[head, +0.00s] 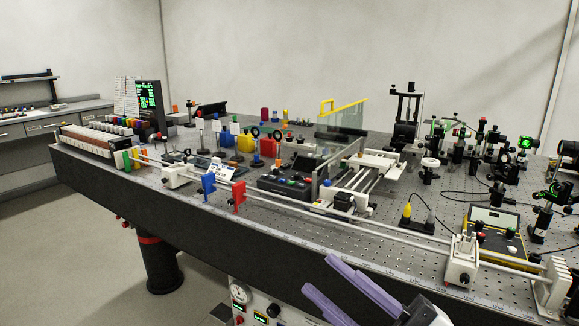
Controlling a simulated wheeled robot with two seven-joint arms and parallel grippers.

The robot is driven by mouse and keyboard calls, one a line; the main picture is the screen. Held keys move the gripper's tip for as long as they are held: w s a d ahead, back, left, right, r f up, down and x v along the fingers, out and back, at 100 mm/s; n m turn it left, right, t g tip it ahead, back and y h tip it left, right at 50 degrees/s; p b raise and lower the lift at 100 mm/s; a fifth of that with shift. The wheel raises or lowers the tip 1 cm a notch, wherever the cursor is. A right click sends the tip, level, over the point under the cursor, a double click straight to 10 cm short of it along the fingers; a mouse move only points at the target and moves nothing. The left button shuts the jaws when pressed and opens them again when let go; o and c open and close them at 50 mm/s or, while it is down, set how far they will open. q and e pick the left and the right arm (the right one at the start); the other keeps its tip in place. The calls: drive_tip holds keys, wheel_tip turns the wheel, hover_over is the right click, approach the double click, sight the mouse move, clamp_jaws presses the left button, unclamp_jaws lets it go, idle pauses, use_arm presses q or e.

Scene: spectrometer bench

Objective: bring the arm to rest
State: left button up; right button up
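My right gripper (318,273) comes in at the bottom of the head view, right of the middle. Its two long purple fingers point up and to the left, with a clear gap between them and nothing held. It shows in front of the dark front side of the optical bench (200,225). I cannot tell its exact distance from that side. My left gripper is not in view.
A long rail carries a blue plate (208,187), a red plate (239,196) and a white carriage (462,262) near the bench's front edge. A panel with a gauge (240,293) sits below. Optical mounts crowd the right. Open floor (60,250) lies at the left.

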drive_tip(key=d+f+m+t+h, duration=0.2)
drive_tip(key=d+f+m+h, duration=0.2)
drive_tip(key=f+m+h, duration=0.35)
drive_tip(key=d+f+m+t+h, duration=0.25)
drive_tip(key=f+m+h, duration=0.25)
drive_tip(key=f+m, duration=0.45)
drive_tip(key=s+d+f+m+g+h, duration=0.1)
drive_tip(key=s+f+g, duration=0.3)
drive_tip(key=s+f, duration=0.4)
drive_tip(key=s+d+f+m+g+h, duration=0.2)
drive_tip(key=s+f, duration=0.6)
drive_tip(key=f, duration=0.7)
drive_tip(key=shift+s+f+m+g+h, duration=0.3)
drive_tip(key=shift+f+m+g+h, duration=0.25)
drive_tip(key=shift+g, duration=0.7)
